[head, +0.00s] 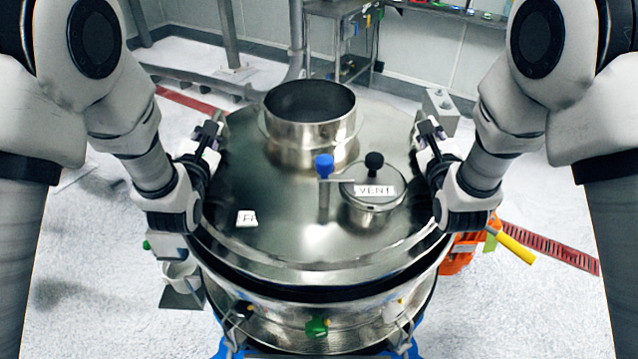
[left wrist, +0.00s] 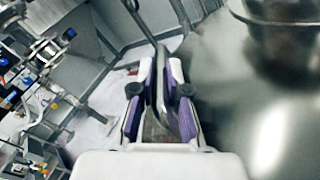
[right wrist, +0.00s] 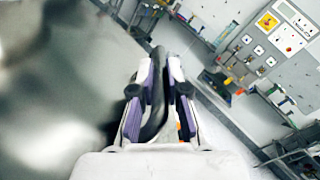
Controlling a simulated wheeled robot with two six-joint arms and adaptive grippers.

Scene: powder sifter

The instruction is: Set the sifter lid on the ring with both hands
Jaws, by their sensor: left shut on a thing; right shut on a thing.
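The sifter lid (head: 285,225) is a wide shiny steel cover with an open round neck (head: 310,125), a blue-topped valve and a round port labelled VENT (head: 373,190). It looks about level over the steel ring (head: 270,330), with a dark band between them at the front. I cannot tell whether they touch. My left gripper (head: 208,138) is shut on the lid's left side; the left wrist view shows a thin metal piece between its purple pads (left wrist: 160,95). My right gripper (head: 428,138) is shut on the lid's right side, with a dark bar between its pads (right wrist: 158,90).
An orange object with a yellow handle (head: 516,251) stands on the floor at right. A grey block (head: 440,105) and a steel cart (head: 340,35) are behind.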

